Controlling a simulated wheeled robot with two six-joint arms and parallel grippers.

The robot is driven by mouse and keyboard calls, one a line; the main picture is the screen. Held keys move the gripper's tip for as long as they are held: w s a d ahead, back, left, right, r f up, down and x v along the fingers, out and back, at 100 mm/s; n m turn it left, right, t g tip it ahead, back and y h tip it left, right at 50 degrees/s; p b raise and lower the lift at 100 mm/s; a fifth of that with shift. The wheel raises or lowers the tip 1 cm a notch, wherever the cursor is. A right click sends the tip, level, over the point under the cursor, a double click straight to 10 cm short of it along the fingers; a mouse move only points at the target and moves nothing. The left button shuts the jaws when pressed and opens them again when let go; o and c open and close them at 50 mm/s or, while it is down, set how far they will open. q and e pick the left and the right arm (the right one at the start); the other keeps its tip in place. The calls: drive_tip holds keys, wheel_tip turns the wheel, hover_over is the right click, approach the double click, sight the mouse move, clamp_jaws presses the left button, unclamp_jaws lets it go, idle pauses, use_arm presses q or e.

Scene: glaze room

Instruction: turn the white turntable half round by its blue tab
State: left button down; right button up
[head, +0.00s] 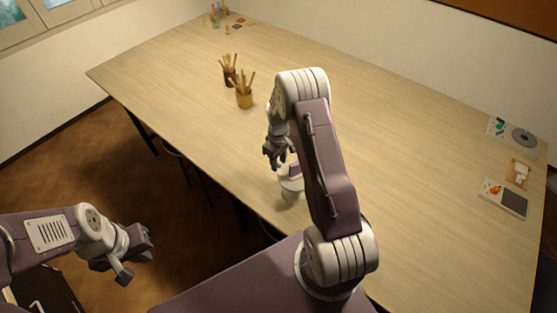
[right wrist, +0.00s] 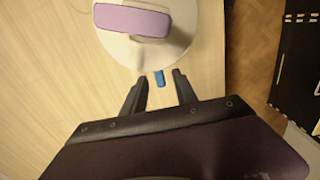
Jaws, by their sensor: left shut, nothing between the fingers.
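The white turntable (right wrist: 118,48) stands on the wooden table near its front edge, with a purple block (right wrist: 131,21) on top. In the head view the turntable (head: 291,190) is partly hidden behind my right arm. Its blue tab (right wrist: 159,79) sticks out from the rim on the side facing my right gripper. My right gripper (right wrist: 159,76) is open, with the tab between its fingertips and a gap on both sides. In the head view my right gripper (head: 279,158) is just above and beside the turntable. My left gripper (head: 128,264) is shut and empty, off the table over the floor.
Two brush-filled pots, one dark (head: 229,76) and one yellow (head: 244,98), stand farther back on the table. Small items and a card with a dark panel (head: 513,201) lie at the right end. The middle of the table is clear.

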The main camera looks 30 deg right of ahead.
clamp_jaws()
idle(1.3)
